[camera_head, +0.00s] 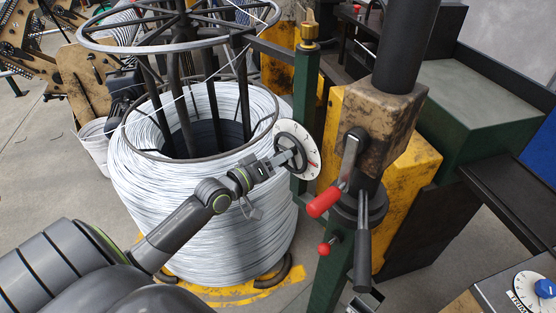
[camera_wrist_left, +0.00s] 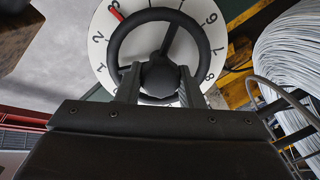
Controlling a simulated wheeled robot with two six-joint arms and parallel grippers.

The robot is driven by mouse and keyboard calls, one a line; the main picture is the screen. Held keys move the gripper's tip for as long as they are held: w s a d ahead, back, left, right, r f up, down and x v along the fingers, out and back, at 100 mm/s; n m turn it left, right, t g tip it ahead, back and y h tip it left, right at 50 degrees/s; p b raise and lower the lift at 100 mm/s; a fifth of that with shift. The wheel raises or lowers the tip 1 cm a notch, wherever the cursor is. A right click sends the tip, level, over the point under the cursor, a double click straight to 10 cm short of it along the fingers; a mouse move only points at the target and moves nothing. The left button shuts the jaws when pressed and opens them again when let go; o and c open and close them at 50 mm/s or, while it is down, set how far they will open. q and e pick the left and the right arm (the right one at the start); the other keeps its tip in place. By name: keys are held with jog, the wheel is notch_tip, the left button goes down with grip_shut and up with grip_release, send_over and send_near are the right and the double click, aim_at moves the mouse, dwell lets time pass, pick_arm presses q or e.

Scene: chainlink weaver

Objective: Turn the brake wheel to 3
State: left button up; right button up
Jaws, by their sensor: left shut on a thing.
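The brake wheel (camera_wrist_left: 115,45) is a black handwheel with a round hub, in front of a white numbered dial (camera_wrist_left: 98,55). In the left wrist view the 2 is at the dial's left and a red mark (camera_wrist_left: 116,13) lies just above it, at the upper left. One spoke slants up and right from the hub. My left gripper (camera_wrist_left: 160,82) is shut on the wheel, its fingers on either side of the hub. In the head view my left gripper (camera_head: 284,158) meets the dial (camera_head: 309,142) face; the fingers hide part of the wheel. My right gripper is not seen.
A big coil of pale wire (camera_head: 150,200) stands beside the left arm. A green post (camera_head: 306,100) is behind the dial. A red-handled lever (camera_head: 323,202) and a black column (camera_head: 402,50) stand close on the right. A blue-knobbed panel (camera_head: 525,290) is at the lower right.

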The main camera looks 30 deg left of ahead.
pick_arm(q)
jog(key=shift+f, duration=0.2)
dwell(0.3)
jog(key=o, duration=1)
jog(key=shift+r, duration=0.1)
jog(key=shift+c, duration=0.2)
jog(key=p+v, duration=0.3)
jog(key=v, duration=1.4)
jog(key=shift+s+p, duration=0.25)
jog(key=shift+p, duration=0.15)
